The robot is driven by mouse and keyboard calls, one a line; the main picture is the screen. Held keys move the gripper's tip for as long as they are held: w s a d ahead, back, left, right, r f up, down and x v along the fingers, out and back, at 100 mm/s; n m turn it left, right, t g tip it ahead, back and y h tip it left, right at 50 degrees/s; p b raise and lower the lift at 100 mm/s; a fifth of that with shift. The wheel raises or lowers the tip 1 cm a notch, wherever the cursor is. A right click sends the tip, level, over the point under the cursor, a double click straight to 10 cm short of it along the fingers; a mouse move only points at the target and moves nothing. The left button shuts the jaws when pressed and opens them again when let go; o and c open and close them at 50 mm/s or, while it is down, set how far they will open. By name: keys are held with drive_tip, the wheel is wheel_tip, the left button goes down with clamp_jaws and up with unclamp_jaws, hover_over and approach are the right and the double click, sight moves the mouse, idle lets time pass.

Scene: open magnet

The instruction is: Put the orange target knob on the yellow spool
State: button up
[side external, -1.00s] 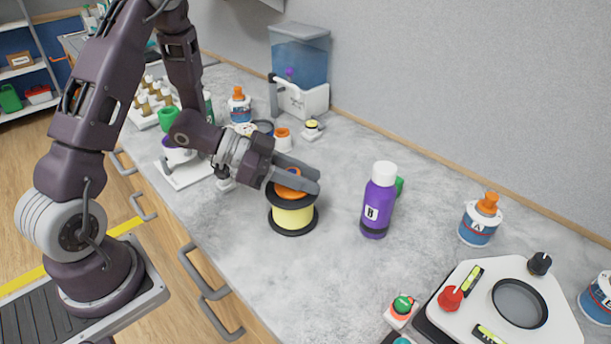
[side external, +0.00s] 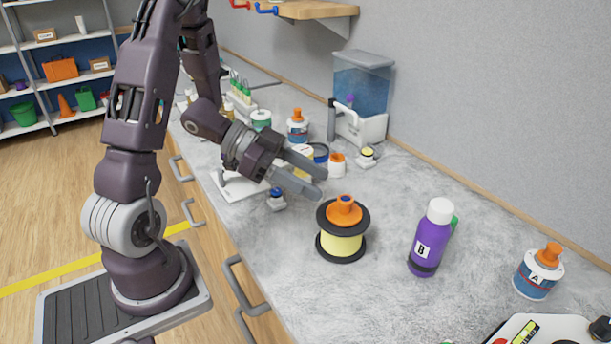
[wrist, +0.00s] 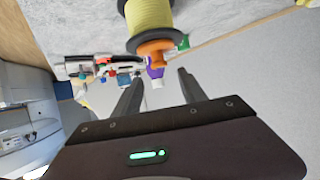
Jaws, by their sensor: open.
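The yellow spool (side external: 342,243) with black flanges stands upright on the counter in the side view. The orange target knob (side external: 344,211) sits on the spool's top flange, roughly at its middle, and appears upright. My gripper (side external: 322,184) is open and empty, above and to the left of the knob, apart from it. In the wrist view the yellow spool (wrist: 148,14) and the orange knob (wrist: 154,49) show at the top, beyond the fingertips of my gripper (wrist: 158,78). Nothing is between the fingers.
A purple bottle marked B (side external: 430,240) stands right of the spool. A bottle marked A (side external: 538,272) is at the far right. A small blue-topped button (side external: 277,198) and a water tank (side external: 361,90) are behind. The counter in front of the spool is clear.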

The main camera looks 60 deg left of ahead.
drive_tip(key=w+a+r+n+t+y, duration=0.2)
drive_tip(key=w+a+r+n+y, duration=0.2)
drive_tip(key=a+r+y, duration=0.45)
drive_tip(key=s+d+n+g, duration=0.2)
drive_tip(key=s+d, duration=0.5)
drive_tip(key=s, duration=0.3)
drive_tip(key=s+d+r+n+g, duration=0.1)
drive_tip(key=s+d+n+g, duration=0.2)
drive_tip(key=s+d, duration=0.4)
drive_tip(key=s, duration=0.3)
drive_tip(key=shift+s+d+y, duration=0.25)
drive_tip(key=shift+s+y, duration=0.05)
drive_tip(key=shift+y, duration=0.05)
